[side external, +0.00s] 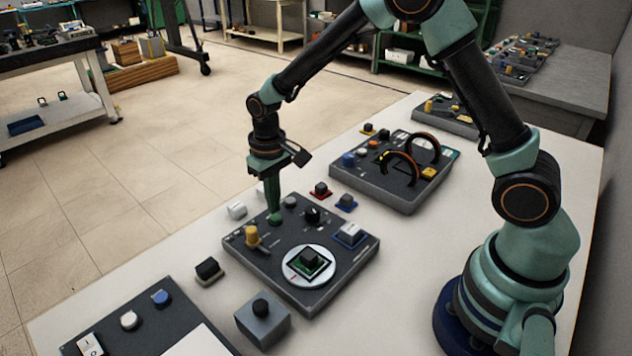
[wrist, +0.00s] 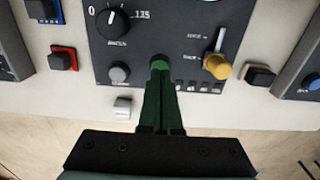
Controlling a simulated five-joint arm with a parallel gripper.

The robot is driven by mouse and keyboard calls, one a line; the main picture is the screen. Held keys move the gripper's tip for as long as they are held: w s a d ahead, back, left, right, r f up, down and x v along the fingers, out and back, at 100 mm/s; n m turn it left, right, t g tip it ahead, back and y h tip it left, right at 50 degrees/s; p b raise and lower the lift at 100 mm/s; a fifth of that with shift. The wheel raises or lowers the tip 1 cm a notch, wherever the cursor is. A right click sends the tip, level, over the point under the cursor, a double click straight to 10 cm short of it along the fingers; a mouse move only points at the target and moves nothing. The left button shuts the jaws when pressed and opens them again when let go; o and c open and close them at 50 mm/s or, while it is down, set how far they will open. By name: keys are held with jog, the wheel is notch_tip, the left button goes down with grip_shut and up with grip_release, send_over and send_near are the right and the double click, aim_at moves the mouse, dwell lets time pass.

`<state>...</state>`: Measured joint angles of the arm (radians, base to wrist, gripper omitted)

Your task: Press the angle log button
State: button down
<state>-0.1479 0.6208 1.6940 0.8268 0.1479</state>
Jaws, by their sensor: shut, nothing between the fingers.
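The dark control panel (side external: 283,281) lies on the white table below my arm. My gripper (side external: 275,214) points straight down at the panel's far-left edge, with its green fingers closed together and empty. In the wrist view, the fingertips (wrist: 158,66) are over a small round green spot on the panel, between a grey round knob (wrist: 119,72) and a yellow-tipped lever (wrist: 217,66). This spot may be a green button; the fingers cover most of it, and I cannot tell whether they touch it. No label reading angle log is legible.
The panel also holds a black dial (wrist: 113,20), a white disc (side external: 291,276) with a square part, and a blue-framed switch (side external: 349,233). Loose black (side external: 207,268), red-based (side external: 320,189) and white (side external: 236,210) button blocks stand around it. Another panel (side external: 385,190) with orange-edged arches is behind.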

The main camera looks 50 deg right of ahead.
aim_at(276, 216)
jog(key=shift+f, duration=0.45)
jog(key=shift+f, duration=0.5)
dwell(0.5)
jog(key=shift+r, duration=3.25)
jog(key=s+d+r+t, duration=0.2)
jog(key=s+d+r, duration=0.1)
jog(key=s+r, duration=0.4)
jog(key=s+d+r+t, duration=0.3)
jog(key=s+r, duration=0.4)
jog(key=s, duration=0.1)
jog(key=shift+s+d+r+t, duration=0.25)
jog(key=shift+s+d+t, duration=0.05)
jog(key=shift+s, duration=0.1)
